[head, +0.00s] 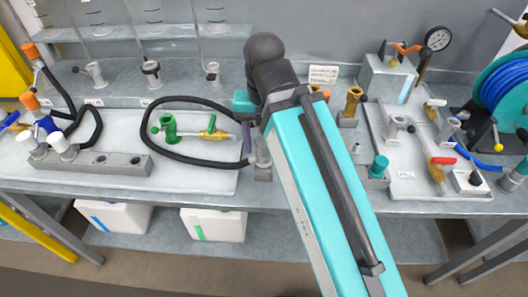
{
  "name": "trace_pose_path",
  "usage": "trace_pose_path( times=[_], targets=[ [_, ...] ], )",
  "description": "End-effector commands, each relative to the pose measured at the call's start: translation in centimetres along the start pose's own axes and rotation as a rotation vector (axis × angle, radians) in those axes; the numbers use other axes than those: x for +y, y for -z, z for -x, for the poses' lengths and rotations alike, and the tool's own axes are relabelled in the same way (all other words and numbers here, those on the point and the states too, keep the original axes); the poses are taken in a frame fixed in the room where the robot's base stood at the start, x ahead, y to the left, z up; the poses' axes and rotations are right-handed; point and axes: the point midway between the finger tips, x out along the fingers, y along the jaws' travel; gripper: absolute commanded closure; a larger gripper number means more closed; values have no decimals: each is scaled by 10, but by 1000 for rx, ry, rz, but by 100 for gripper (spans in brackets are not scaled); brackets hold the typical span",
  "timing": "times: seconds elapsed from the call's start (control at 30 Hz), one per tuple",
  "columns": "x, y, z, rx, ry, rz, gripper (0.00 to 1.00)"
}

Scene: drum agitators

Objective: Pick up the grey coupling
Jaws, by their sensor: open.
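A grey coupling (397,126) with a side lever stands on the light tray at the right, apart from my arm. Other grey fittings of similar look stand on the back shelf, one at the left (95,73) and one nearer the middle (213,73). I cannot tell which one is meant. My gripper (249,138) is mostly hidden behind my turquoise arm at mid bench. A dark finger shows, pointing down, above or beside a grey piece (263,165) near the bench's front edge. I cannot tell whether they touch. The jaws are open; I see nothing held in them.
A black hose (160,101) loops around a green fitting (169,129) and a brass valve (212,131). A grey block with holes (130,165) lies at the left. A brass fitting (354,100), a red-handled valve (438,172) and a blue hose reel (505,90) stand right.

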Motion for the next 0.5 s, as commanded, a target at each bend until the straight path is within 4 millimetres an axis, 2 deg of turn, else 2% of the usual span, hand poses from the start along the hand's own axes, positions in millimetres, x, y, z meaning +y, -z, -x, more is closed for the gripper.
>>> trace_pose_path(
  times=[0.1, 0.13, 0.4, 0.43, 0.5],
  targets=[
    [0, 0, 0, 0, 0, 0, 48],
    [0, 0, 0, 0, 0, 0, 51],
    [0, 0, 0, 0, 0, 0, 97],
    [0, 0, 0, 0, 0, 0, 100],
    [0, 0, 0, 0, 0, 0, 100]
  ],
)
